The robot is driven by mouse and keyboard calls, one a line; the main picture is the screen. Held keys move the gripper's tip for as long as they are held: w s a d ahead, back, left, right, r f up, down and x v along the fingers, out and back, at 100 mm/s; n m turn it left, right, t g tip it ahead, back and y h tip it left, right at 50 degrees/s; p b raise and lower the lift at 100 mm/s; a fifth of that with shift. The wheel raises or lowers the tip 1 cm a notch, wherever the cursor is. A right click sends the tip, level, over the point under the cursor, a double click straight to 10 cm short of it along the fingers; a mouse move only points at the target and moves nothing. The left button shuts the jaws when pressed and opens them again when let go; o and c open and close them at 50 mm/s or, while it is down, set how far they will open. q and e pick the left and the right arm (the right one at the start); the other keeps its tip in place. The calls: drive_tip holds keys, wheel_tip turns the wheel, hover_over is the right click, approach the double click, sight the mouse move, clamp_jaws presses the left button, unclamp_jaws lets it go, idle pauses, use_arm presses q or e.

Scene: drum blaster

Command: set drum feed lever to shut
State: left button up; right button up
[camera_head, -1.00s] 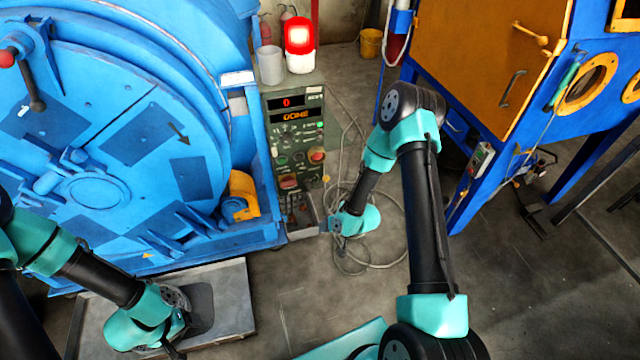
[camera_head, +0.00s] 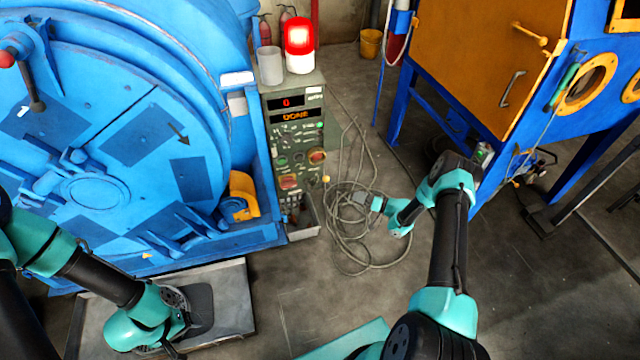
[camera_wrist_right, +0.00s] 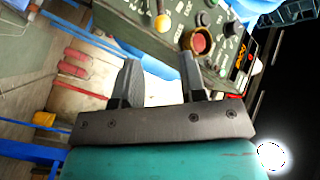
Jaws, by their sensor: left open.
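The blue drum blaster (camera_head: 105,190) fills the left of the head view. The green-grey control panel (camera_head: 297,135) stands beside it, with an orange text display that seems to read DONE. Small dark levers (camera_head: 293,213) show low on the panel above a grey tray; I cannot tell which is the feed lever or how it is set. My right gripper (camera_head: 366,200) is right of the panel, clear of it. In the right wrist view, my right gripper (camera_wrist_right: 158,82) has its fingers apart with nothing between them. My left gripper (camera_head: 176,352) is low at the left, mostly hidden by its wrist.
Cables (camera_head: 350,255) lie coiled on the floor below my right gripper. A blue and orange cabinet (camera_head: 500,60) stands at the right. A red-knobbed handle (camera_head: 8,60) is on the drum.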

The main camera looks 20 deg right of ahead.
sight(320, 182)
drive_tip(key=shift+w+a, duration=0.1)
drive_tip(key=x, duration=1.7)
drive_tip(key=shift+w+a, duration=0.1)
drive_tip(key=shift+w, duration=0.05)
clamp_jaws()
